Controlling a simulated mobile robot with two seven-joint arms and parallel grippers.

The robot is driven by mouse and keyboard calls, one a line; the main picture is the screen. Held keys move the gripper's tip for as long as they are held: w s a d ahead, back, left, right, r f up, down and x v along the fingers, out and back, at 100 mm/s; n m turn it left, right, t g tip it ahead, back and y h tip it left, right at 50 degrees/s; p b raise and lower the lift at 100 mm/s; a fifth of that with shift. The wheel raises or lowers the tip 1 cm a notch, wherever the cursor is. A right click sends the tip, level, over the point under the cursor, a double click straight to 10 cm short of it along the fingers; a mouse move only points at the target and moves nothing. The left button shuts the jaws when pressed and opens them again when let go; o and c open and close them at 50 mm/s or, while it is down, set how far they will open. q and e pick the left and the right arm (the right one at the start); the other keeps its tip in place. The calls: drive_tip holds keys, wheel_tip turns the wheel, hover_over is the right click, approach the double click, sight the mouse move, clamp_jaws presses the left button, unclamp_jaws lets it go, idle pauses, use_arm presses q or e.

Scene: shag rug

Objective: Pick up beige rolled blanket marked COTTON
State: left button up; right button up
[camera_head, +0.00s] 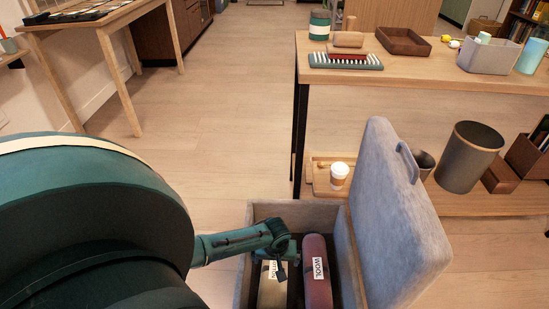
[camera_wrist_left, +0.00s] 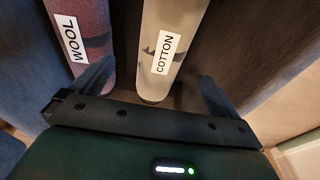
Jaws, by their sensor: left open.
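The beige rolled blanket marked COTTON (camera_head: 271,292) lies in an open grey storage box (camera_head: 246,262), partly hidden by my left gripper. In the left wrist view the beige blanket (camera_wrist_left: 166,50) runs away from the gripper with its label facing up. A mauve rolled blanket marked WOOL (camera_head: 317,275) lies beside it on the right; it also shows in the left wrist view (camera_wrist_left: 84,30). My left gripper (camera_head: 280,262) is open over the near blanket. In the left wrist view its fingers (camera_wrist_left: 155,85) stand apart, with the beige blanket's end between them. My right gripper is out of view.
The box's padded lid (camera_head: 392,215) stands open on the right. Behind it is a wooden shelf table (camera_head: 440,85) holding a grey bin, a wooden tray and brushes. A white cup (camera_head: 339,175) and a dark pot (camera_head: 468,158) stand on its lower shelf. The floor left of it is clear.

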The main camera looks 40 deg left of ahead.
use_arm(q)
drive_tip(key=f+b, duration=0.2)
drive_tip(key=f, duration=0.3)
drive_tip(key=shift+w+a+f+b, duration=0.15)
drive_tip(key=shift+w+b, duration=0.1)
drive_tip(key=shift+b, duration=0.15)
drive_tip(key=shift+f, duration=0.4)
drive_tip(key=shift+a+f+b, duration=0.1)
drive_tip(key=shift+f+b, duration=0.3)
drive_tip(key=shift+b, duration=0.15)
drive_tip(key=f+b, duration=0.2)
drive_tip(key=shift+s+a+f, duration=0.15)
drive_tip(key=shift+a+f, duration=0.05)
drive_tip(key=shift+f, duration=0.1)
drive_tip(key=shift+a+f+b, duration=0.1)
drive_tip(key=shift+f+b, duration=0.6)
drive_tip(key=shift+f, duration=0.15)
drive_tip(key=c, duration=1.4)
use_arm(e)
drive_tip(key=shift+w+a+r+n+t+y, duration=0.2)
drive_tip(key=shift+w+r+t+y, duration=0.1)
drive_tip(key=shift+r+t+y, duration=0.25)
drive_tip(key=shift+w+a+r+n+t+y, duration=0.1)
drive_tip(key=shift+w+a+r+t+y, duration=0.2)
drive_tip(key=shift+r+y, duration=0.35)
